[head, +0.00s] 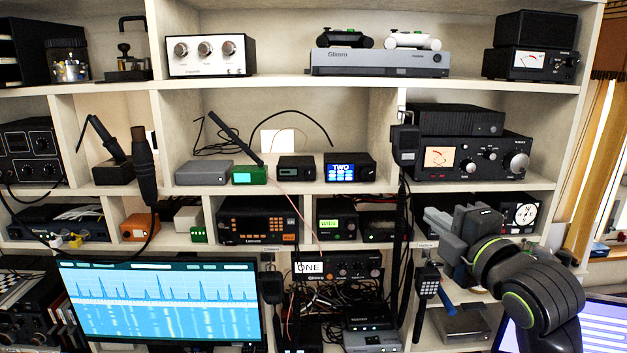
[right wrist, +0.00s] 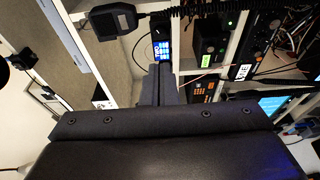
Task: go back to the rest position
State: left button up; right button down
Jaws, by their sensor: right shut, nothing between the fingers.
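My right arm comes in from the lower right in the head view. Its right gripper (head: 432,218) is in front of the right part of the cubbies, just below the shelf with the large black radio. Its fingers point left and are shut with nothing between them. In the right wrist view the closed fingers (right wrist: 160,84) point toward the shelves, with a small radio with a blue screen (right wrist: 162,48) beyond their tips. My left gripper is in neither view.
The cubby shelves (head: 360,188) are crowded with radios. A wide monitor (head: 160,300) stands at lower left, another screen (head: 605,328) at lower right.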

jog(key=s+d+f+m+g+h, duration=0.2)
jog(key=s+f+m, duration=0.2)
jog(key=f, duration=0.5)
jog(key=s+d+f+m+g+h, duration=0.1)
jog(key=s+d+f+m+g, duration=0.25)
jog(key=f, duration=0.65)
jog(key=s+d+f+m+g+h, duration=0.15)
jog(key=s+f+m, duration=0.3)
jog(key=f, duration=0.45)
jog(key=s+d+f+m+g+h, duration=0.1)
jog(key=s+d+f+m+g, duration=0.15)
jog(key=s+f+m, duration=0.6)
jog(key=s+d+f+m+g+h, duration=0.1)
jog(key=s+f+g, duration=0.35)
jog(key=s, duration=0.95)
notch_tip(320, 180, down, 34)
jog(key=d+g+b, duration=0.1)
jog(key=d+b, duration=0.1)
jog(key=b, duration=0.5)
jog(key=s+a+f+b, duration=0.1)
jog(key=s+f+b, duration=0.2)
jog(key=s+f, duration=0.4)
jog(key=s+f+g+b, duration=0.1)
jog(key=s+f+b, duration=0.2)
jog(key=s+f, duration=0.5)
notch_tip(320, 180, down, 6)
jog(key=shift+a+r, duration=0.25)
jog(key=shift+a, duration=0.15)
jog(key=shift+s+y, duration=0.15)
jog(key=shift+y, duration=0.1)
